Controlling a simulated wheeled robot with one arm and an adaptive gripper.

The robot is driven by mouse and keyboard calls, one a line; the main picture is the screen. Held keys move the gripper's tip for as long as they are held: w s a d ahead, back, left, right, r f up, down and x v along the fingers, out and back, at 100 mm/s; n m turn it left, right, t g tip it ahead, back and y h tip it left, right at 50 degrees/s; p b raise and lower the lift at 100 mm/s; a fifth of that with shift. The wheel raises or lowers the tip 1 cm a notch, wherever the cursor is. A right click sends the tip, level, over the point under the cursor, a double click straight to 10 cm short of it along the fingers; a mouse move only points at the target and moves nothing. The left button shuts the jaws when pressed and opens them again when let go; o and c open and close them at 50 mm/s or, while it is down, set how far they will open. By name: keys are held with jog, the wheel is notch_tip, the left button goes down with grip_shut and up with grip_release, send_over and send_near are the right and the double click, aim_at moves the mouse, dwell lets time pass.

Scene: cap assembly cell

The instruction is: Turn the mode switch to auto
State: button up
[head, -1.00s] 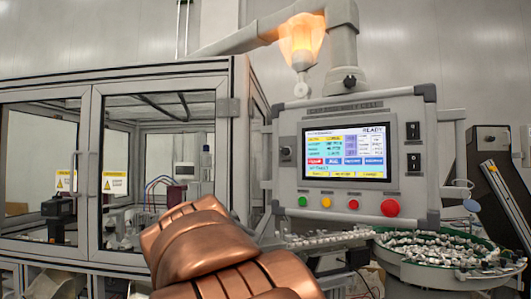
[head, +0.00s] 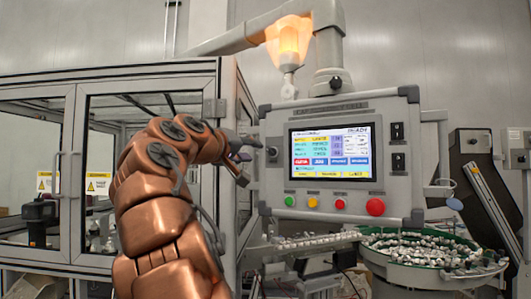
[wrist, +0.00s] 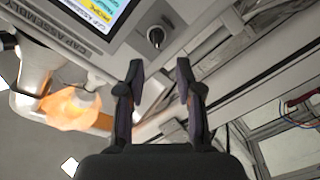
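The mode switch (head: 271,151) is a small dark rotary knob on the left side of the grey control panel (head: 283,186), left of the screen. In the wrist view the knob (wrist: 156,37) shows at the upper middle, with a light mark on it. My gripper (head: 243,164) is just left of the panel, near the switch. In the wrist view my gripper (wrist: 160,78) has its two fingers apart with nothing between them. The knob lies beyond the fingertips, roughly in line with the gap, and looks apart from them. The knob's labels are not readable.
The lit screen (head: 331,153) is right of the switch. Green, yellow, red and large red (head: 375,207) buttons sit below it. A glowing orange lamp (head: 289,40) stands above. The glazed enclosure (head: 150,80) is at left, and a parts bowl (head: 430,249) at lower right.

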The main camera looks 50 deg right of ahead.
aim_at(268, 151)
jog(key=x, duration=0.2)
jog(key=p+x, duration=0.1)
jog(key=x, duration=0.2)
jog(key=p+x, duration=0.1)
jog(key=x, duration=0.1)
jog(key=shift+d+r, duration=0.3)
jog(key=shift+d, duration=0.15)
jog(key=shift+c, duration=0.3)
grip_shut()
